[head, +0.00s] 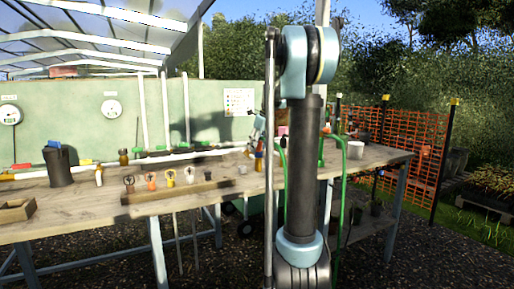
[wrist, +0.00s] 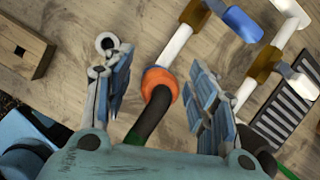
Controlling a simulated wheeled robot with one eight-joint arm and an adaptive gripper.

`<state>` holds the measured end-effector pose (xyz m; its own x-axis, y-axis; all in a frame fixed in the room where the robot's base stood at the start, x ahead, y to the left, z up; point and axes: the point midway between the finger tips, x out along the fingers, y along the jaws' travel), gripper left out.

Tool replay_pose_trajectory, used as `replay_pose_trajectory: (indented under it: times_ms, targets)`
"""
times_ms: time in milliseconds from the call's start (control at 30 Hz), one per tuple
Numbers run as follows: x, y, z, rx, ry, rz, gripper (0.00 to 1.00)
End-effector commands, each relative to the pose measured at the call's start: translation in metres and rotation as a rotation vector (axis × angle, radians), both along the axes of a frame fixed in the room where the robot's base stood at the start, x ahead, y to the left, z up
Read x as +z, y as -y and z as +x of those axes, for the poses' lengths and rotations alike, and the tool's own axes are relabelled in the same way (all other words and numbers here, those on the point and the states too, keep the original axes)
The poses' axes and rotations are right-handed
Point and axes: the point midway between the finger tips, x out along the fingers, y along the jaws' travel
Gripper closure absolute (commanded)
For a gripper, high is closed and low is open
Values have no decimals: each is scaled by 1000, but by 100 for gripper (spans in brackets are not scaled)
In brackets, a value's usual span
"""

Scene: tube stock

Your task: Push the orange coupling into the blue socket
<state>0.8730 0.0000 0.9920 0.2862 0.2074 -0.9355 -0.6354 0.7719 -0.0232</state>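In the wrist view, the orange coupling (wrist: 160,81) is a thick ring on the end of a dark hose (wrist: 150,118). It sits between the two fingers of my gripper (wrist: 161,66), which are spread open with visible gaps on both sides. A white tube (wrist: 177,44) runs from the coupling up to a brown collar (wrist: 195,13). A blue part (wrist: 242,23) lies to the right of that collar; I cannot tell whether it is the blue socket. In the head view my arm hides the gripper's fingers and the coupling.
A second white tube with a brown collar (wrist: 263,64) lies right of my gripper, near a striped dark plate (wrist: 284,112). A wooden block (wrist: 22,50) is at the left. In the head view, a dark pot (head: 59,168) and several small fittings stand on the workbench (head: 85,205).

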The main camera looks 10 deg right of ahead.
Motion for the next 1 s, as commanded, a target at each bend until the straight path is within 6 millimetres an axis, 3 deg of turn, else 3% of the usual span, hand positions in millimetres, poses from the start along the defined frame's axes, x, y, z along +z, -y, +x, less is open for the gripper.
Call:
replay_pose_trajectory:
  times_ms: [367, 800, 1000]
  targets:
    - [10, 2, -3, -1, 0, 0, 48]
    - [82, 19, -25, -2, 0, 1, 48]
    - [105, 23, -31, -1, -1, 1, 48]
